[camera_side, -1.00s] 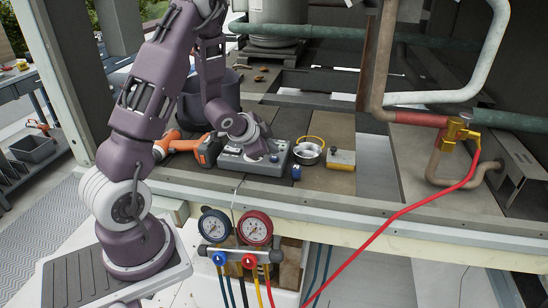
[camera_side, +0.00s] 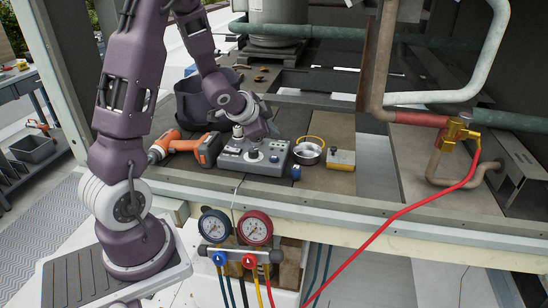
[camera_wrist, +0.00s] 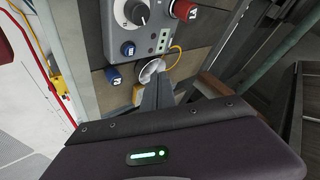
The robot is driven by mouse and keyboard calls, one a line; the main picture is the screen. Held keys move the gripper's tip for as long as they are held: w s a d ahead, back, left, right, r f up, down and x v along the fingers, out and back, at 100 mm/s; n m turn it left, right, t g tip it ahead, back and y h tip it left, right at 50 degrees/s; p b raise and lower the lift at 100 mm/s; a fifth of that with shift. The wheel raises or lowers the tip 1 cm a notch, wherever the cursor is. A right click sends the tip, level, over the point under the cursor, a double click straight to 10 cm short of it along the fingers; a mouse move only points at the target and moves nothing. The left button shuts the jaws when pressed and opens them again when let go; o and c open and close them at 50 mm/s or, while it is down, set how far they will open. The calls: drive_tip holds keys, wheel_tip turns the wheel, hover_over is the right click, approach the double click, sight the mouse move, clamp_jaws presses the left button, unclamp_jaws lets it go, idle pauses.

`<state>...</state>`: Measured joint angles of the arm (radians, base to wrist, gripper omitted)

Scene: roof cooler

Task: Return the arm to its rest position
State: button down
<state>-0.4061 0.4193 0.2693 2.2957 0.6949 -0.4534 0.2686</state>
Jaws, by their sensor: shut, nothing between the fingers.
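My arm reaches up from its base and bends down over the work deck. My gripper (camera_wrist: 157,82) shows in the wrist view as dark fingers closed together with nothing between them. In the side view my wrist is above and behind the grey control box (camera_side: 254,157), and the fingertips are hard to make out. The control box also shows at the top of the wrist view (camera_wrist: 150,32), with a large dial and a red knob.
An orange drill (camera_side: 198,149) lies left of the box, before a dark bucket (camera_side: 190,108). Gauges (camera_side: 235,229) hang in front. A red hose (camera_side: 400,213) crosses at right.

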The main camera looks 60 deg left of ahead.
idle(0.4)
drive_tip(key=s+d+r+n, duration=0.3)
drive_tip(key=s+d+r, duration=0.2)
drive_tip(key=d+r, duration=0.4)
drive_tip(key=s+d+r+n+g+h, duration=0.1)
drive_tip(key=s+d+r, duration=0.1)
drive_tip(key=s+d, duration=0.5)
drive_tip(key=s+d+r+g+h, duration=0.2)
drive_tip(key=s+d, duration=0.5)
drive_tip(key=s, duration=0.5)
drive_tip(key=shift+s+n, duration=0.25)
drive_tip(key=shift+n, duration=0.15)
